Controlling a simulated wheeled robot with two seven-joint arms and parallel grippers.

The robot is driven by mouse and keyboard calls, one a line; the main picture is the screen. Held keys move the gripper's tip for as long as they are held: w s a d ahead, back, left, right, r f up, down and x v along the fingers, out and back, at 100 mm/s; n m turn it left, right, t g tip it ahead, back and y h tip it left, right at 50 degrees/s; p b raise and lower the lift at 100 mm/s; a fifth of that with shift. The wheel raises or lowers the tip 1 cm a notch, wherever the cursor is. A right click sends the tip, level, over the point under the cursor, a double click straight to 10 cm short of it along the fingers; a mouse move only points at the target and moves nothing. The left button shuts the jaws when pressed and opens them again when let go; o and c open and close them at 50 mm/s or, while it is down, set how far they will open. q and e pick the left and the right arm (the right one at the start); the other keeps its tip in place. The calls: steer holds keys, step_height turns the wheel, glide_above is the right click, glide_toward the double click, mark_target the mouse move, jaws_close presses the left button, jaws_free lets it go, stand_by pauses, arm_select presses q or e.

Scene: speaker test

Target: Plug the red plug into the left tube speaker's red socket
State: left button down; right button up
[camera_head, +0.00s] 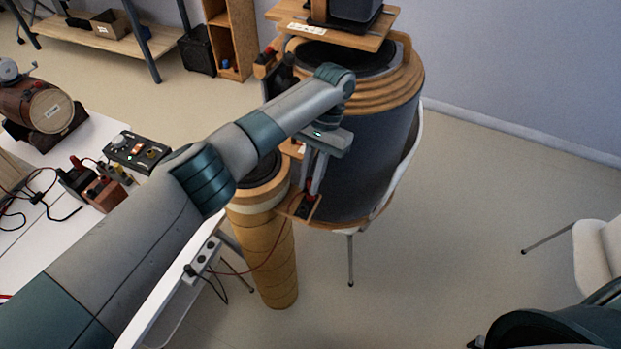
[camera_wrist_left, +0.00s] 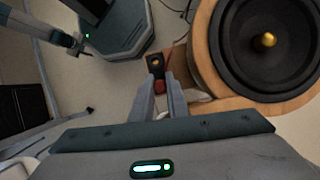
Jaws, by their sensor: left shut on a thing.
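My left gripper (camera_head: 311,192) points down beside a small wooden terminal plate (camera_head: 291,202) on the lower side of a dark drum-shaped speaker. It is shut on the red plug, a small red piece (camera_wrist_left: 160,88) between the fingertips in the left wrist view, where the gripper (camera_wrist_left: 161,88) also shows. Just beyond the tips is a black socket part with a gold centre (camera_wrist_left: 154,65). I cannot tell whether the plug touches or enters a socket. A tan tube speaker (camera_head: 268,250) stands left of the drum speaker (camera_head: 365,150). My right gripper is out of view.
A white table (camera_head: 95,150) at left holds a small black control box (camera_head: 138,152), a barrel-like speaker (camera_head: 38,105) and loose cables. A thin red cable hangs before the tube speaker. A white chair (camera_head: 598,250) stands at right. Open floor lies between.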

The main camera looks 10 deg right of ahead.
mark_target(310, 180)
arm_select(q)
steer(key=shift+p, duration=0.65)
stand_by(0.6)
steer(key=shift+f+b, duration=0.55)
steer(key=shift+f, duration=0.35)
stand_by(0.8)
steer(key=c, duration=1.6)
jaws_free()
steer(key=shift+c, duration=0.2)
steer(key=shift+r, duration=0.2)
steer(key=shift+r+p, duration=3.65)
steer(key=shift+p, duration=0.2)
steer(key=shift+f, duration=0.1)
